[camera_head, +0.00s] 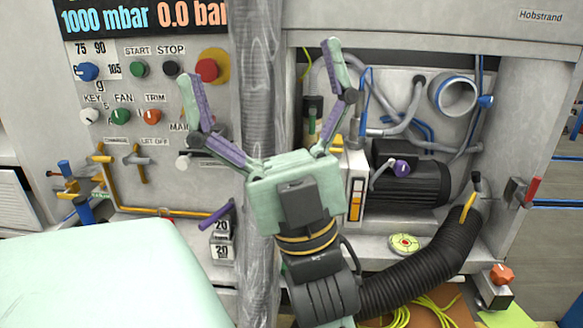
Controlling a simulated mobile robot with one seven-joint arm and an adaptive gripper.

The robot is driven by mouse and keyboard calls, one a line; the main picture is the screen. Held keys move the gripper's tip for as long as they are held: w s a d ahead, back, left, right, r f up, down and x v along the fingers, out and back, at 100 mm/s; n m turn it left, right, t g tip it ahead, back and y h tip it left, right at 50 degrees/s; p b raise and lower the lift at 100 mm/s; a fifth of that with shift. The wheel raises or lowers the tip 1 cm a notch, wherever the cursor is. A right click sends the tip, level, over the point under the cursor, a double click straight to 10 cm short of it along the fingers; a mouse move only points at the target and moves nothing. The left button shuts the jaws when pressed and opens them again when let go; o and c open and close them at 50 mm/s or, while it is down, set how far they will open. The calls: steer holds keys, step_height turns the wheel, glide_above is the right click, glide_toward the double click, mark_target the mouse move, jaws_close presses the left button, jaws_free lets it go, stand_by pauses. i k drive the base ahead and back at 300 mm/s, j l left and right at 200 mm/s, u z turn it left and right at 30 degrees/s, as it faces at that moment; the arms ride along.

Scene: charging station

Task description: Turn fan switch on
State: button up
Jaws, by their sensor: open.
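The fan switch (120,116) is a green knob under the label FAN (123,98) on the grey control panel at the left. It sits between a white knob marked KEY and an orange knob marked TRIM. My gripper (260,78) is open and empty, with its fingers spread wide and pointing up. It is to the right of the fan switch and apart from it. The left finger (190,95) stands in front of the panel, right of the TRIM knob. Which way the fan switch is turned is too small to tell.
A red button (207,70) on yellow is near my left finger. A plastic-wrapped column (257,60) runs behind my gripper. Yellow pipes with valves (140,175) are below the knobs. A pale green surface (90,275) fills the lower left. A dark motor (415,183) is at the right.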

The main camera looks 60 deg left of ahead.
mark_target(119, 115)
steer(key=u, duration=2.35)
steer(key=i+j+u, duration=0.5)
steer(key=k+j, duration=0.05)
steer(key=k, duration=0.05)
